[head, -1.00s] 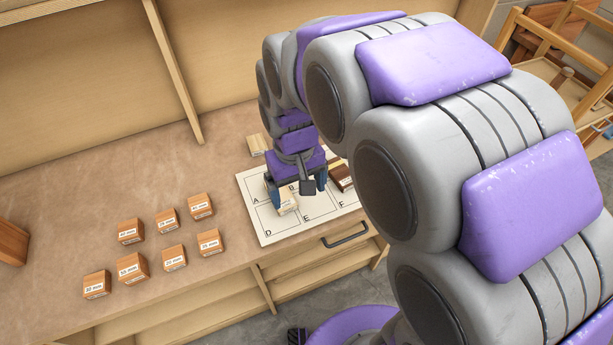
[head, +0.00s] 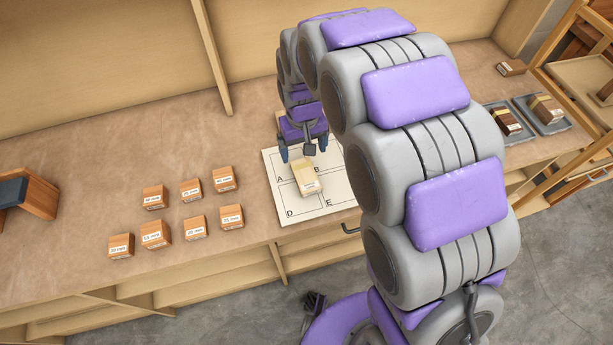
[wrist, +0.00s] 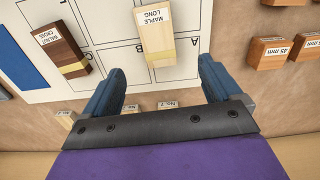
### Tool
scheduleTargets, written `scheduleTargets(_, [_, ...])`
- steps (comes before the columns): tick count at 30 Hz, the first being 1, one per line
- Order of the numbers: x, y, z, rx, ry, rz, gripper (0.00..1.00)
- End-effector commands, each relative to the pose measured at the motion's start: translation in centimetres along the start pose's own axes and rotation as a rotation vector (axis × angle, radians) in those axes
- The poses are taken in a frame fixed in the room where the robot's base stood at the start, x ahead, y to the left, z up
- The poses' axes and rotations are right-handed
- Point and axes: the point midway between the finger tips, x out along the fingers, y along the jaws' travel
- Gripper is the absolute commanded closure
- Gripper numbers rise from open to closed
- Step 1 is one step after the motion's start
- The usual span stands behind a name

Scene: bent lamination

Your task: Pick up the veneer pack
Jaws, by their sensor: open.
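A pale wooden pack (head: 307,180) labelled MAPLE LONG, with a yellow band, lies on the white lettered board (head: 322,208) in the head view. It also shows in the wrist view (wrist: 155,32), across the grid lines by cells A and B. A darker pack labelled WALNUT CROSS (wrist: 60,48), also banded, lies to its left in the wrist view; my arm hides it in the head view. My gripper (head: 303,155) is open and empty on the wall side of the maple pack. In the wrist view its fingers (wrist: 162,68) point toward the pack's near end, without gripping it.
Several orange-brown blocks with mm labels (head: 195,227) stand left of the board. Small pale blocks (wrist: 165,105) sit partly hidden behind the gripper. Grey trays with packs (head: 519,128) are at the right. A divider panel (head: 213,60) rises at the back.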

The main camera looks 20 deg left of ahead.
Motion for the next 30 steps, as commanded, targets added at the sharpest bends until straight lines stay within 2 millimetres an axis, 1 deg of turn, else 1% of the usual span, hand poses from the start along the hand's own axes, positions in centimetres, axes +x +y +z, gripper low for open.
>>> scheduleTargets(1, [1.3, -0.1, 0.1, 0.000, -0.004, 0.000, 0.08])
scheduleTargets(3, [2.7, -0.1, 0.1, 0.000, -0.002, 0.000, 0.08])
scheduleTargets(6, [4.5, 0.0, 0.1, 0.000, -0.004, 0.000, 0.08])
scheduleTargets(8, [5.3, 0.0, 0.1, 0.000, -0.002, 0.000, 0.08])
scheduleTargets(14, [6.4, 0.2, 0.1, 0.001, 0.003, -0.001, 0.08])
scheduleTargets(16, [7.0, 0.3, 0.1, 0.001, 0.002, -0.002, 0.08])
scheduleTargets(21, [9.6, 0.7, 0.3, 0.001, -0.001, -0.001, 0.08])
scheduleTargets(24, [10.7, 0.6, 0.2, 0.000, 0.002, 0.000, 0.08])
scheduleTargets(27, [11.1, 0.6, 0.2, 0.000, 0.003, 0.000, 0.08])
scheduleTargets(30, [11.1, 0.5, 0.2, 0.000, 0.004, 0.000, 0.08])
